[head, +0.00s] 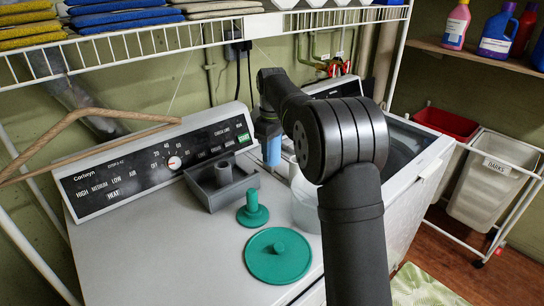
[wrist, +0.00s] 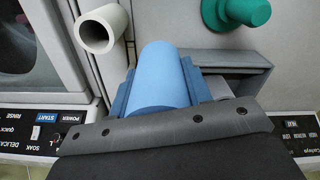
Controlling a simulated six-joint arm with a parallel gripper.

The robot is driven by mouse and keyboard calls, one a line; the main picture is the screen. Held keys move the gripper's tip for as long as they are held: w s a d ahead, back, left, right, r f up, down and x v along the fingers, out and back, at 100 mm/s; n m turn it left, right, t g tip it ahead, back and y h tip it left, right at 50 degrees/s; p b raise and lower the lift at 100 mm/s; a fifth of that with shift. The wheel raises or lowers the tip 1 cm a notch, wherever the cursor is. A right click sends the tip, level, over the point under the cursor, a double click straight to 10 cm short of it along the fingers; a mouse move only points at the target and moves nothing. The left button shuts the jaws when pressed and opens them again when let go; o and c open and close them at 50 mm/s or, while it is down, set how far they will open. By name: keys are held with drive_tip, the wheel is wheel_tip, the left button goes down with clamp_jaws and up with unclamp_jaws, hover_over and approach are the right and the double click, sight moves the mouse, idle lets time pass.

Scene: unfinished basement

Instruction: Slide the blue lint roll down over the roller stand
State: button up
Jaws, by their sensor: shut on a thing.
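The blue lint roll (head: 272,151) is upright in my gripper (head: 268,132) above the back of the machine top, partly hidden by my arm. In the wrist view the roll (wrist: 160,78) sits between the two jaws, which are shut on it. A green stand with an upright peg on a round base (head: 252,212) is in front of and left of the roll, apart from it. It also shows at the top of the wrist view (wrist: 238,12). A wider green disc with a short peg (head: 278,262) lies nearer the front. Which one is the roller stand I cannot tell for sure.
A white hollow roll (wrist: 103,28) stands beside my gripper. A wire shelf (head: 210,40) hangs above. The front left top is clear.

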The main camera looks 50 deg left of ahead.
drive_tip(key=shift+r, duration=0.2)
wheel_tip(320, 180, up, 3)
hover_over(252, 191)
drive_tip(key=shift+a+r+n, duration=0.1)
drive_tip(key=shift+n, duration=0.2)
drive_tip(key=shift+f, duration=0.2)
drive_tip(key=shift+f, duration=5.55)
drive_tip(key=shift+f, duration=0.15)
